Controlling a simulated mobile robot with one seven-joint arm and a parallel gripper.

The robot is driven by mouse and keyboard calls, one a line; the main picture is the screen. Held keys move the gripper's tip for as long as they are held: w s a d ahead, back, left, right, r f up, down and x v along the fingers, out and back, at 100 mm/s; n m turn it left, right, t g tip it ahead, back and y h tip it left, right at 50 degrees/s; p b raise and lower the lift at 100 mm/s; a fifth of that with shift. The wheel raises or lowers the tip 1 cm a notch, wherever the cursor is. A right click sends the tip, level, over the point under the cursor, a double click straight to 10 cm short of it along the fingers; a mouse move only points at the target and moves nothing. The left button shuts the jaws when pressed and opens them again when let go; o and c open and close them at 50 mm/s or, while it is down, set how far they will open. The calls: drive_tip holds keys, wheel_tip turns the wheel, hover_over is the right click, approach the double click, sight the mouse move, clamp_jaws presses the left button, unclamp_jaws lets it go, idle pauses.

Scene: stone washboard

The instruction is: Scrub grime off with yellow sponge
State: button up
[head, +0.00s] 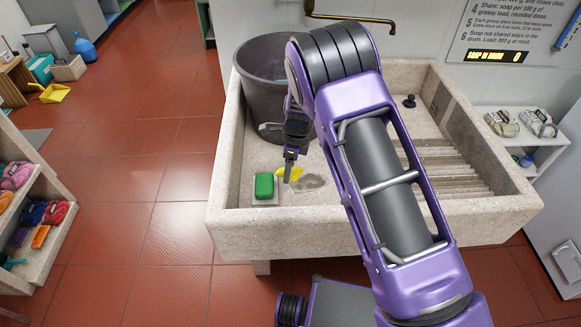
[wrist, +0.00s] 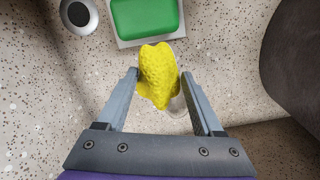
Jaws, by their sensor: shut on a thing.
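The yellow sponge (head: 295,174) is low over the floor of the stone sink (head: 470,215), near its front left. My gripper (head: 289,170) points down with its fingers shut on the sponge. In the wrist view the sponge (wrist: 158,72) sits between the fingertips of my gripper (wrist: 160,77) and bulges past them. A grey-brown grime patch (head: 313,182) lies on the sink floor just right of the sponge. In the wrist view a greyish smear shows partly behind the sponge. I cannot tell whether the sponge touches the stone.
A green soap bar (head: 264,184) on a pale dish stands left of the sponge. A large dark bucket (head: 262,85) stands behind it in the sink. The ridged washboard (head: 450,165) is at the right, partly behind my arm. A round metal drain (wrist: 80,14) shows in the wrist view.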

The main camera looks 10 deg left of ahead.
drive_tip(key=w+d, duration=0.3)
drive_tip(key=d, duration=1)
drive_tip(key=shift+w+r, duration=0.35)
drive_tip(key=shift+r, duration=0.05)
idle(0.6)
wheel_tip(320, 180, up, 6)
drive_tip(key=p, duration=0.2)
drive_tip(key=shift+p, duration=0.4)
wheel_tip(320, 180, up, 3)
idle(0.6)
idle(0.5)
